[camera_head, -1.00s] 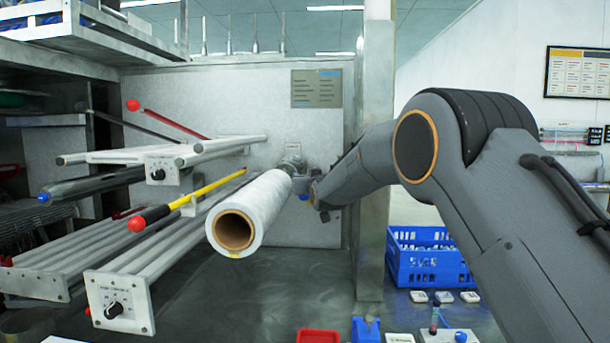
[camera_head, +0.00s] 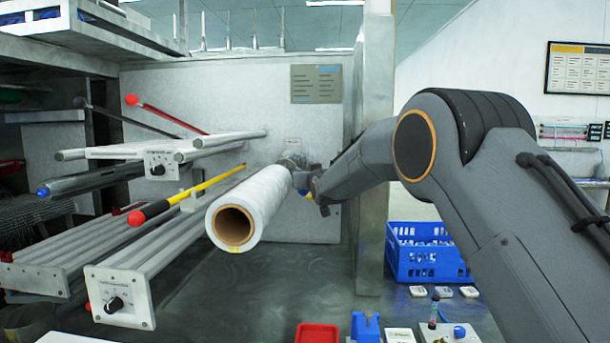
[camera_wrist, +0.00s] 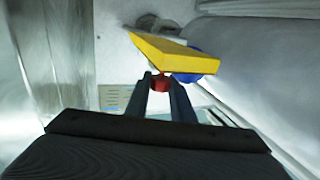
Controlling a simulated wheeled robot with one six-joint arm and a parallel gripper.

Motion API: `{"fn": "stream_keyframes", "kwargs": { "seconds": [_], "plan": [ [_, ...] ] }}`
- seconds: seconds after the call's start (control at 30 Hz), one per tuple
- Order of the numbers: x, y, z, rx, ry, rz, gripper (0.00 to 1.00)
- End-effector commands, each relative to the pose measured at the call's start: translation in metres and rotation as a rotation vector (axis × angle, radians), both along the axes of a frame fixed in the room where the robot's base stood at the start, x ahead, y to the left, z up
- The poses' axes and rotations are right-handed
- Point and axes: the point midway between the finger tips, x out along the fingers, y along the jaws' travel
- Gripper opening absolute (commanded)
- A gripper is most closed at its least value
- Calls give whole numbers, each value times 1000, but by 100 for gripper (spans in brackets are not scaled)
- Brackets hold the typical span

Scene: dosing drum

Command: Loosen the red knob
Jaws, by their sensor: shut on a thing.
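The red knob (camera_wrist: 160,83) is small and sits between my two fingertips in the wrist view. My gripper (camera_wrist: 160,78) is shut on it, one dark finger on each side. A yellow bar (camera_wrist: 172,52) lies slanted just beyond the knob, with a blue part (camera_wrist: 198,68) behind its right side. In the head view my gripper (camera_head: 307,185) is at the far end of the white film roll, near the back panel. The knob cannot be made out there.
The white film roll (camera_head: 262,198) with a brown core lies just left of my gripper. A metal post (camera_head: 375,240) stands close to my forearm. Red-tipped levers (camera_head: 168,116) stick out at the left. A blue crate (camera_head: 428,257) stands at right.

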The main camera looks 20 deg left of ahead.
Motion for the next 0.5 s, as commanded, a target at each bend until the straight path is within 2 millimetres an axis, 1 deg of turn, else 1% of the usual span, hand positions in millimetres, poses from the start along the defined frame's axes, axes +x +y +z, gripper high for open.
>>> {"fn": "stream_keyframes", "kwargs": {
  "seconds": [0.27,0.5],
  "plan": [
    [1,-1,-1,-2,-4,84,0],
    [1,-2,1,-2,-2,193,0]
  ]
}}
